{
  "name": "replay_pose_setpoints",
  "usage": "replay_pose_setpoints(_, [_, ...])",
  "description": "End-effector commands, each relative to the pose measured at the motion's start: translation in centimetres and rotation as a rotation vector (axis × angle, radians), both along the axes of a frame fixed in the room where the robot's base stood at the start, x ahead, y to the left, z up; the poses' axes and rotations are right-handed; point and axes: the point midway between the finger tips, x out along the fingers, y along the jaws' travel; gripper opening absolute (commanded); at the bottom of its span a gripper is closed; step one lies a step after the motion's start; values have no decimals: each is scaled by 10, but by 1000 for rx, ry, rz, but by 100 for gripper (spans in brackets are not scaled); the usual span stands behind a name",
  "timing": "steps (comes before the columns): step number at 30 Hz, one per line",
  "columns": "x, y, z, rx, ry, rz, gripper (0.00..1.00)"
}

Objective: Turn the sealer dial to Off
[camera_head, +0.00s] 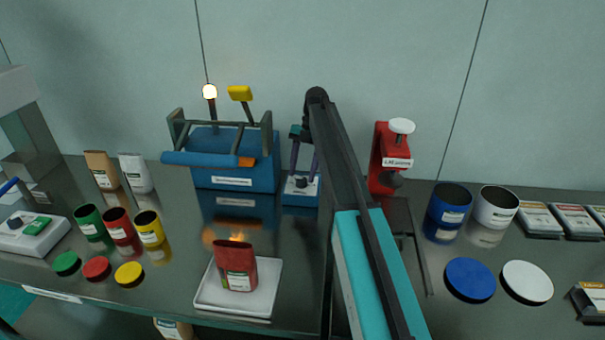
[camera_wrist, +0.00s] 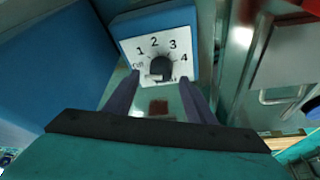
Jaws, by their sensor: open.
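The sealer is a blue box (camera_head: 236,174) at the back of the bench, with a long blue bar and grey arms on top. Its white dial plate shows Off, 1, 2, 3, 4 and a partly hidden word at the bottom. The black dial (camera_wrist: 160,67) sits in the plate's middle; it also shows small in the head view (camera_head: 301,183). I cannot tell clearly which mark it points at. My gripper (camera_wrist: 159,77) is open, with its purple fingers pointing at the plate, one on each side below the dial. It holds nothing. In the head view my gripper (camera_head: 302,158) is above the dial.
A red pouch (camera_head: 237,268) stands on a white tray (camera_head: 228,302) in front of the sealer. Green, red and yellow cups with lids stand left. A red clamp-like device (camera_head: 385,158) stands right of my arm, with blue (camera_head: 449,209) and white containers beyond.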

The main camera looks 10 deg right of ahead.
Motion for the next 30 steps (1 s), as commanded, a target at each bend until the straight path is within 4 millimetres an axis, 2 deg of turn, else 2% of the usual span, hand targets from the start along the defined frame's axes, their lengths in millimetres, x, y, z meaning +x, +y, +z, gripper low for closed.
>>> replay_pose_setpoints(7, [0,0,21,0,-1,0,50])
replay_pose_setpoints(30, [-74,1,23,-1,-1,0,50])
